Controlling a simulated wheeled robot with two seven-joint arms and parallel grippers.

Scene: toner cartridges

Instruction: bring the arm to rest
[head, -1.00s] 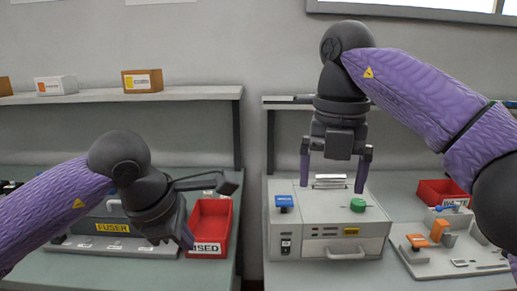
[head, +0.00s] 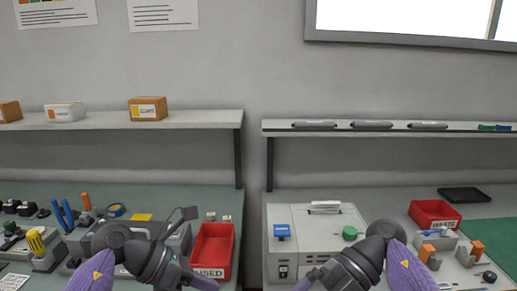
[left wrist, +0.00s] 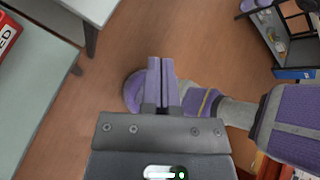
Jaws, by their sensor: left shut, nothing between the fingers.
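Both of my purple-and-black arms are low at the bottom edge of the head view. My left gripper (head: 200,283) is in front of the red bin marked USED. In the left wrist view its two purple fingers (left wrist: 160,82) are together with nothing between them, above bare floor. My right gripper (head: 309,284) is low in front of the grey machine and partly cut off by the frame edge. Its fingers are too hidden to tell whether they are open or shut.
The red USED bin (head: 212,250) stands on the left bench, with several tools to its left. The grey machine (head: 330,225) and red WASTE bin (head: 434,213) are on the right bench. A gap separates the benches. Shelves behind hold boxes and dark cartridges (head: 371,125).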

